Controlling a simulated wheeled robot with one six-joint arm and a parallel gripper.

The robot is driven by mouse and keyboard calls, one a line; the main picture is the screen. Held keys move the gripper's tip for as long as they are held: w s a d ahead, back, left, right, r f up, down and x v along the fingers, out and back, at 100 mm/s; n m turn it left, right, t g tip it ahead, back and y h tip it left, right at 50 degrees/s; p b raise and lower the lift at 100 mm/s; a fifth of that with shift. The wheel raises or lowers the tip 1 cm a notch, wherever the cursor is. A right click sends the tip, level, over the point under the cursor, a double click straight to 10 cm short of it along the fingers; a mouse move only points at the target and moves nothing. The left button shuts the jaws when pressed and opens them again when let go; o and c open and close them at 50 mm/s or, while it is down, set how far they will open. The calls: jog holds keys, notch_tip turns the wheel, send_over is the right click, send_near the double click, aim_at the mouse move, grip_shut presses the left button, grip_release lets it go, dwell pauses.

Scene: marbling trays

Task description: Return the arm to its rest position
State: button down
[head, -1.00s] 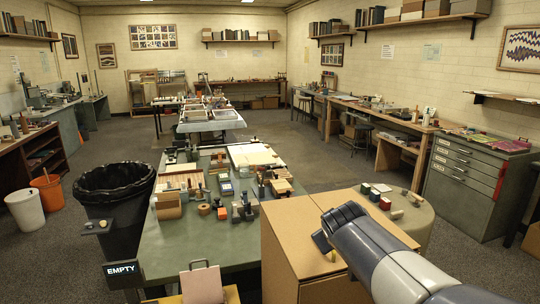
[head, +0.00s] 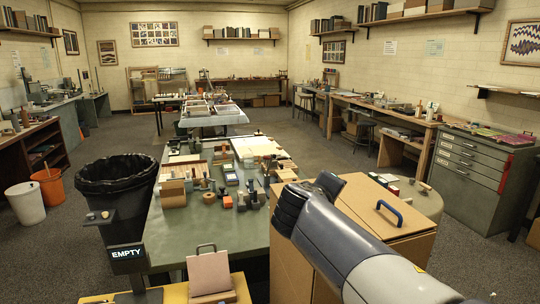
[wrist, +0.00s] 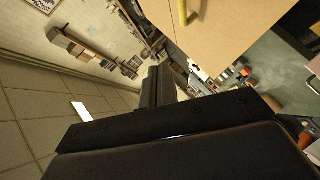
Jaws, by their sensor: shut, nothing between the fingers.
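My arm reaches in from the lower right in the head view, and its dark joint lies in front of the tan box (head: 400,243). My gripper's fingers do not show in that view. In the wrist view my gripper (wrist: 160,80) shows as dark bars lying together, shut and empty. A tan panel (wrist: 225,25) with a yellow handle (wrist: 184,12) is above the fingers in that rolled picture. I cannot tell how far apart they are.
A green worktable (head: 200,222) with several small tools and blocks stands left of my arm. A black bin (head: 116,190) stands beside it. An EMPTY sign (head: 127,254) is at the front left. Grey drawers (head: 470,170) stand at the right. Floor is open between benches.

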jog(key=shift+s+a+r+n+t+h+b, duration=0.15)
jog(key=shift+a+n+t+h, duration=0.15)
jog(key=shift+a, duration=0.3)
jog(key=shift+s+a+n+t+h+b, duration=0.2)
jog(key=shift+a+n+t+h, duration=0.1)
jog(key=shift+a, duration=0.25)
jog(key=shift+s+a+r+n+t+h+b, duration=0.1)
jog(key=shift+s+a+n+t+h+b, duration=0.15)
jog(key=shift+a, duration=0.35)
jog(key=shift+w, duration=0.1)
